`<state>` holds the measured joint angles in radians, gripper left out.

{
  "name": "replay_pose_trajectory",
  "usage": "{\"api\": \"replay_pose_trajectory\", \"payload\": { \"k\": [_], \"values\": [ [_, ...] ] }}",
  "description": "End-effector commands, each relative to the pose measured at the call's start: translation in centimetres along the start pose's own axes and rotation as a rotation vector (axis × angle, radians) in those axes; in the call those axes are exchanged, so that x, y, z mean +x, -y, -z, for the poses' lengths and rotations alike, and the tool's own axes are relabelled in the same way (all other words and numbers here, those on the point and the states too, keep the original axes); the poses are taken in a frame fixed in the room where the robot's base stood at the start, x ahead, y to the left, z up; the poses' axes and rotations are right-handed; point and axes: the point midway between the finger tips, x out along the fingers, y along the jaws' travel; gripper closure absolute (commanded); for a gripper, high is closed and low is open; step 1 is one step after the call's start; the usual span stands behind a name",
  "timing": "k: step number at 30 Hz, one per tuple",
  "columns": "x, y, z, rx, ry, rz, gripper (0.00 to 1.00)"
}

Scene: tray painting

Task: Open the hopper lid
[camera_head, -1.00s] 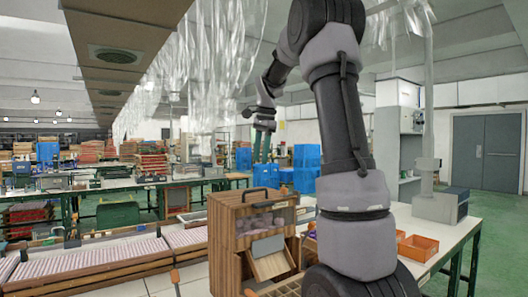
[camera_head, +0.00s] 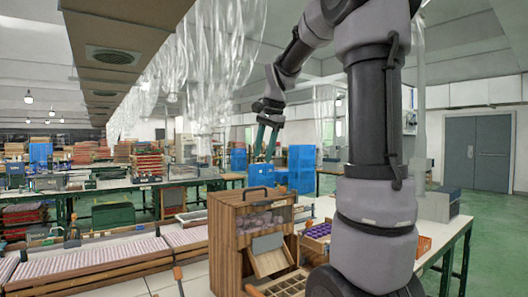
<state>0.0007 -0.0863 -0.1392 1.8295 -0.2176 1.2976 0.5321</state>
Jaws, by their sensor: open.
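The hopper (camera_head: 226,245) is a wooden box on the white worktop in the lower middle of the head view. Its lid (camera_head: 236,199) lies flat across the top, with a dark arched handle (camera_head: 258,188) on it. A clear front window shows pale round items inside, above a grey plate and a sloped wooden chute (camera_head: 271,262). My gripper (camera_head: 263,157) hangs above the hopper, pointing down with its green fingers apart. It is empty and appears clear of the handle; its exact distance is hard to judge.
A tray of purple items (camera_head: 318,231) and an orange bin (camera_head: 424,245) sit right of the hopper, partly behind my arm. A wooden compartment tray (camera_head: 286,286) lies in front. Rows of pale rods (camera_head: 90,265) fill the left side.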

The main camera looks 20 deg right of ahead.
Motion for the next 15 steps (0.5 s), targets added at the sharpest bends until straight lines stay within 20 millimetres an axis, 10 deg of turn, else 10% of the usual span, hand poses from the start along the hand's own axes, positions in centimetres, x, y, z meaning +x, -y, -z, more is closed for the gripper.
{"api": "replay_pose_trajectory", "payload": {
  "k": [8,15],
  "values": [
    [-0.1,-0.2,-0.3,-0.01,0.0,0.005,0.55],
    [-1.9,-4.5,-5.6,-0.216,-0.022,0.098,0.55]
  ]
}}
